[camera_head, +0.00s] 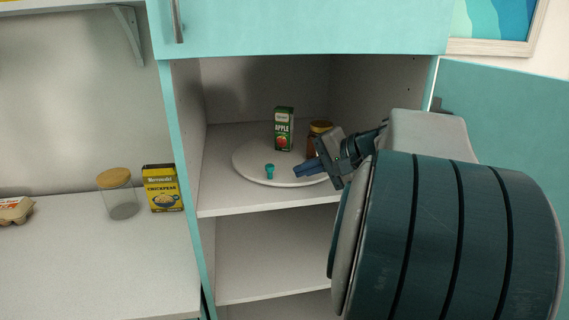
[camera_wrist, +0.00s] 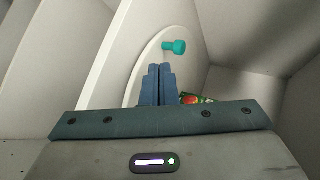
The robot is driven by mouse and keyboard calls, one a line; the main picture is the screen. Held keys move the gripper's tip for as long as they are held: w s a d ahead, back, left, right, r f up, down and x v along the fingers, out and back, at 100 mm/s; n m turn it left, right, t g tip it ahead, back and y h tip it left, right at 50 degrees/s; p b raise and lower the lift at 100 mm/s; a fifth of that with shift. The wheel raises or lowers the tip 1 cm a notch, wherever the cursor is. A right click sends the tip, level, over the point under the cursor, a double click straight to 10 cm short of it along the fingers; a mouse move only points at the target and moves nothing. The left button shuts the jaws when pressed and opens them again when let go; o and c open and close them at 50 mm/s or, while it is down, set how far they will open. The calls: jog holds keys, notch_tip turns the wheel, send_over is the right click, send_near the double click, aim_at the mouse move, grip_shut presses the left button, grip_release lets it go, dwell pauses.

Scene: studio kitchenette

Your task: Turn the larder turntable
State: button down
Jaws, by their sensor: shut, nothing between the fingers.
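The larder turntable (camera_head: 250,172) is a round white disc on a shelf inside the open teal cupboard. It also shows in the wrist view (camera_wrist: 146,62). A small teal knob (camera_head: 270,171) stands up near its front edge, and it appears in the wrist view (camera_wrist: 174,47) just beyond the fingertips. A green apple juice carton (camera_head: 284,130) and a jar with an orange-brown lid (camera_head: 319,128) stand toward the back of the turntable. My gripper (camera_head: 298,171) is over the turntable's right front part, to the right of the knob and apart from it. Its blue fingers (camera_wrist: 160,68) are together and empty.
The cupboard shelf (camera_head: 225,205) has more shelves below it. An open teal door (camera_head: 510,125) stands at right. On the left counter are a glass jar with a wooden lid (camera_head: 120,200), a yellow box (camera_head: 163,188) and an egg carton (camera_head: 14,209).

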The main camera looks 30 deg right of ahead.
jog(key=w+a, duration=0.1)
jog(key=w, duration=0.1)
jog(key=w+a+p, duration=0.1)
jog(key=w, duration=0.1)
jog(key=shift+a+f, duration=0.35)
jog(key=shift+w, duration=0.1)
